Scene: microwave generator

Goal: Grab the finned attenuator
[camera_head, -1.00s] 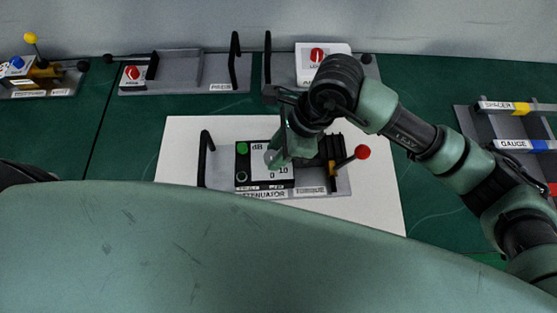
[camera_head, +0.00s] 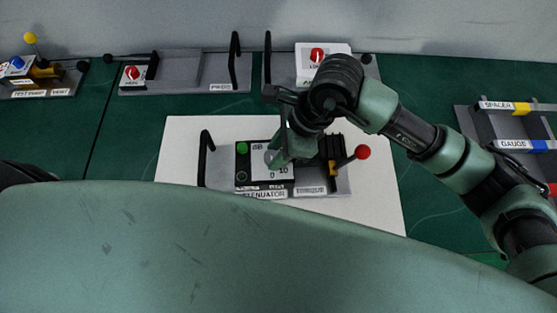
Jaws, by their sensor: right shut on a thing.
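The attenuator (camera_head: 250,177) is a dark box with a white dial plate, a green button and a dark round knob or socket on its left side. It sits on a grey plate with a label in front reading "...TENUATOR". Black fins show just right of my wrist, partly hidden by it. My right gripper (camera_head: 276,158) reaches down from the upper right over the box's top. Its jaws are shut on part of the attenuator, but the contact is mostly hidden. The box looks level and still at the plate. My left gripper is not in view.
A red-ball lever (camera_head: 362,152) stands close to the right of my wrist. A black handle (camera_head: 205,157) rises at the plate's left. A white mat (camera_head: 375,205) lies beneath. Trays with handles and a red knob (camera_head: 132,73) stand behind. A rack (camera_head: 483,125) is at right.

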